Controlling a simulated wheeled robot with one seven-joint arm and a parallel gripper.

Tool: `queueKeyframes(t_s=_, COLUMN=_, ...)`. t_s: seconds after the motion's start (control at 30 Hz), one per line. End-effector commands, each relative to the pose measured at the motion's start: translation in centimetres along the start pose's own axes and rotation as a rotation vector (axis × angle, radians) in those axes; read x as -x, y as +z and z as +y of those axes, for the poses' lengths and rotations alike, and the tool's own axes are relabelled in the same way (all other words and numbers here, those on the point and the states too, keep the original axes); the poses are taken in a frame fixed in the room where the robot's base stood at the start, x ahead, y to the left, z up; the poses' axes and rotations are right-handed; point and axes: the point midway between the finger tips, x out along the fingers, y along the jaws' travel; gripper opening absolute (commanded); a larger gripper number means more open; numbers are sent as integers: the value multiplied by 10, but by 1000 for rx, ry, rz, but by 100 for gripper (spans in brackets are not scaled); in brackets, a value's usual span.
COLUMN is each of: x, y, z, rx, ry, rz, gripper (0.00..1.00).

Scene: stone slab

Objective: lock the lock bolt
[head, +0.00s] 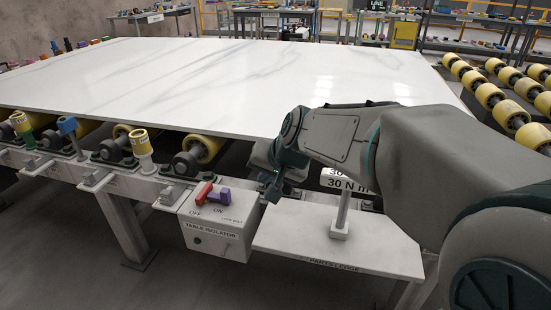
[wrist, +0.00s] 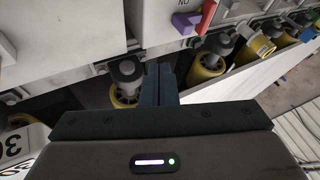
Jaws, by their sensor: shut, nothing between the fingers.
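The white table isolator box (head: 215,232) hangs on the front of the table frame, with OFF and ON marked on its top. A red handle (head: 203,194) and a purple piece (head: 219,197) sit side by side there. Small lettering near them seems to read lock bolt, and I take the purple piece as the bolt. The wrist view shows the purple piece (wrist: 186,22) and the red handle (wrist: 207,17) at the top. My gripper (head: 270,194) is right of the box, apart from both. Its fingers (wrist: 160,72) are together and empty.
A large white stone slab (head: 200,75) lies on yellow rollers behind the box. A white parts ledge (head: 335,245) with an upright post (head: 342,215) is to the right, under my arm.

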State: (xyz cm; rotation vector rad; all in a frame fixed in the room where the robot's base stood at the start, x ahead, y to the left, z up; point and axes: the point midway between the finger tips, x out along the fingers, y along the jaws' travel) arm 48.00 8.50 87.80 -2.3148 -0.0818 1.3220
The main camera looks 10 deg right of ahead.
Motion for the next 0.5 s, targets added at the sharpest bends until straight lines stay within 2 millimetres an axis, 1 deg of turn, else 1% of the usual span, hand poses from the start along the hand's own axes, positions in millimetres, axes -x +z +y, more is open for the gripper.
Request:
queueKeyframes(t_s=0.03, x=15, y=-1, z=-2, rx=0, ry=-1, rz=4, gripper=0)
queueKeyframes(t_s=0.1, x=29, y=-1, z=-2, rx=1, ry=-2, rz=3, gripper=0)
queueKeyframes(t_s=0.2, x=44, y=-1, z=-1, rx=1, ry=-1, rz=2, gripper=0)
queueKeyframes(t_s=0.33, x=57, y=0, z=-1, rx=1, ry=-1, rz=0, gripper=0)
queueKeyframes(t_s=0.5, x=62, y=0, z=0, rx=1, ry=0, rz=-1, gripper=0)
